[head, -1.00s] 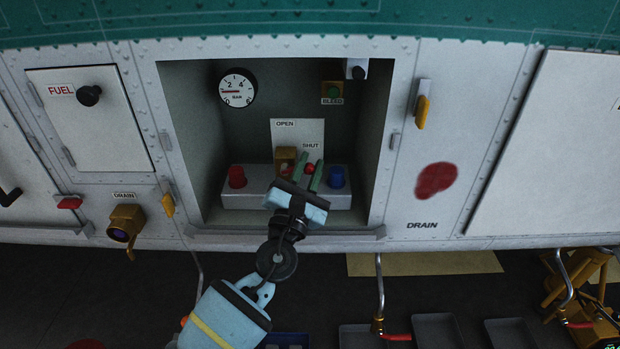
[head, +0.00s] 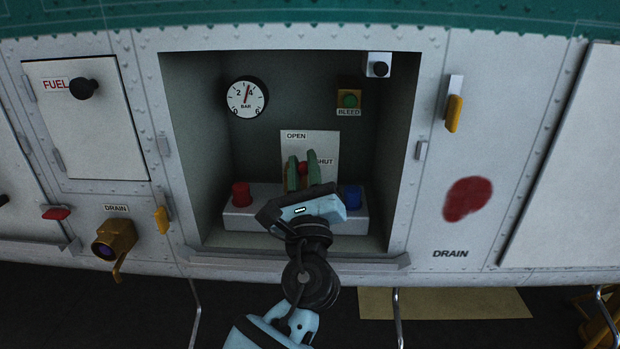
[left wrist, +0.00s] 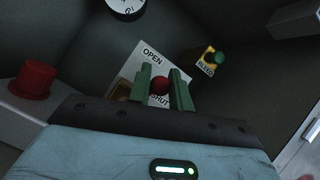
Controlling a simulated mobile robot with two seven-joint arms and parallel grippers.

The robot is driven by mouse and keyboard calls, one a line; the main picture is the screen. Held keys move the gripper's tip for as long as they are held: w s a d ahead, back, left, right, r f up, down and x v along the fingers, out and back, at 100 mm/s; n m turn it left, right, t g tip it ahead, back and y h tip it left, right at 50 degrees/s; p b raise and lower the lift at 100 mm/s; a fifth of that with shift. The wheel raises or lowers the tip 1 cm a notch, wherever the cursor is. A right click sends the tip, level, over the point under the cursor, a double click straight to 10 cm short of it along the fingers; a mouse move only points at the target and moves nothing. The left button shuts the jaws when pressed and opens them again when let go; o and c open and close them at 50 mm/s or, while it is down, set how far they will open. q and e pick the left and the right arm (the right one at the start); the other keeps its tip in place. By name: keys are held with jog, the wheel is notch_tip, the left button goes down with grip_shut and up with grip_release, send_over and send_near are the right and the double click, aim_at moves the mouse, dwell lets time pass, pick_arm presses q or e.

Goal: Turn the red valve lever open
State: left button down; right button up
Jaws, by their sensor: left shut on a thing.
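The red valve lever shows as a round red knob (head: 303,168) in the recessed panel, in front of a white card (head: 296,147) marked OPEN and SHUT. The knob is left of the SHUT label and below OPEN. My left gripper (head: 303,160) is shut on it, a green finger on either side. In the left wrist view the red knob (left wrist: 160,86) sits between the green fingers (left wrist: 163,78), with SHUT just below it. The lever's shaft and much of the brass valve body (left wrist: 122,91) are hidden. My right gripper is not in view.
A red cap (head: 241,194) and a blue cap (head: 350,198) stand on the grey ledge (head: 238,220) beside my gripper. A gauge (head: 246,97) and a green BLEED button (head: 349,100) are on the back wall. The recess side walls limit room.

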pick_arm(q)
jog(key=n, duration=0.1)
jog(key=n+y, duration=0.1)
jog(key=n, duration=0.1)
jog(key=shift+a+f+g+y, duration=0.2)
jog(key=shift+a+g+y, duration=0.1)
jog(key=shift+a+g, duration=0.1)
jog(key=shift+a+r+n+y+b, duration=0.15)
jog(key=shift+n+y+b, duration=0.25)
jog(key=shift+n, duration=0.2)
jog(key=c, duration=1.3)
grip_release()
jog(key=shift+w, duration=0.1)
jog(key=shift+c, duration=0.2)
jog(key=shift+o, duration=0.2)
jog(key=shift+r, duration=0.1)
